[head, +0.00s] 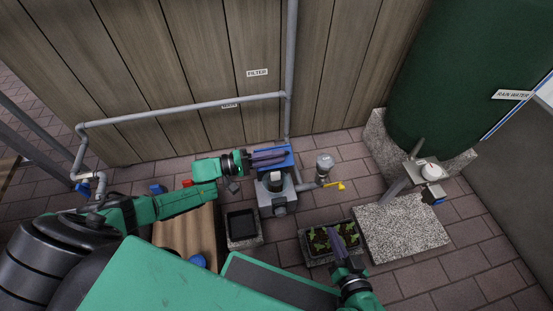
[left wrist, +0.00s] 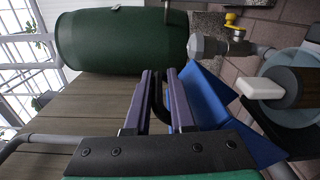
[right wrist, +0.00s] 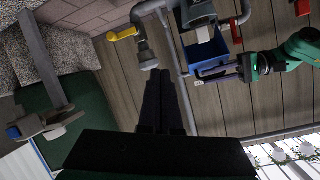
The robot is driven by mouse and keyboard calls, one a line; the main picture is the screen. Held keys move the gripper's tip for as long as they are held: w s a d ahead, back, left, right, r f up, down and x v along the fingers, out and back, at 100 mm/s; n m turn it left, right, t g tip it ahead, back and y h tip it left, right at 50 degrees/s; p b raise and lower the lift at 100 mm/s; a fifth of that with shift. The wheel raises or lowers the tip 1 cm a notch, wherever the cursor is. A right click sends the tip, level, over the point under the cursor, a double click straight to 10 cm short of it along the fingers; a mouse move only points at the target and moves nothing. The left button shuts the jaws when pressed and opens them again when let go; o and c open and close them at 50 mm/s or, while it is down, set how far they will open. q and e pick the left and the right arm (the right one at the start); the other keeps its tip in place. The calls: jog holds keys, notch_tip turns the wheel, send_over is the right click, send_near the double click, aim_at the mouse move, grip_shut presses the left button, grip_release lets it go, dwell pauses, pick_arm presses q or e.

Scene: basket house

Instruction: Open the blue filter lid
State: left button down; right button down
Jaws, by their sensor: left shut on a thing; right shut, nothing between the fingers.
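The blue filter lid (head: 276,156) is raised at the back of the grey filter housing (head: 277,199), its inside exposed. My left gripper (head: 285,157) is shut at the lid, with its fingers across the blue panel. In the left wrist view the lid (left wrist: 205,98) stands tilted beside the fingers, and a dark bar, seemingly its handle, shows between them. A brown cylinder (left wrist: 296,92) with a white block (left wrist: 260,89) shows inside the housing. My right gripper (head: 345,232) is shut and empty above the planter; its fingers touch each other in the right wrist view (right wrist: 166,85).
A yellow-handled valve (head: 340,186) and pipe join the housing's right side. A planter with leaves (head: 308,243) and a black-filled box (head: 242,226) stand in front. A wooden wall is behind. A green rain-water tank (head: 430,80) stands at the right beside a bare stone slab (head: 405,235).

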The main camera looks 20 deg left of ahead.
aim_at(272, 148)
pick_arm(q)
jog(key=shift+w+a+r+b, duration=0.15)
jog(key=shift+w+a, duration=0.35)
jog(key=shift+w, duration=0.15)
jog(key=shift+w+a+r+b, duration=0.1)
jog(key=shift+w+a+b, duration=0.05)
jog(key=shift+w+a, duration=0.4)
jog(key=c, duration=1)
grip_release()
jog(key=shift+w, duration=0.15)
jog(key=shift+o, duration=0.6)
jog(key=shift+r, duration=0.1)
jog(key=shift+d, duration=0.1)
jog(key=p+v, duration=0.1)
jog(key=v, duration=1.3)
jog(key=shift+s+a+p, duration=0.2)
jog(key=shift+s+p, duration=0.05)
jog(key=shift+p, duration=0.1)
pick_arm(e)
jog(key=shift+w+a+r, duration=0.25)
jog(key=shift+w+r, duration=0.25)
jog(key=shift+r, duration=0.2)
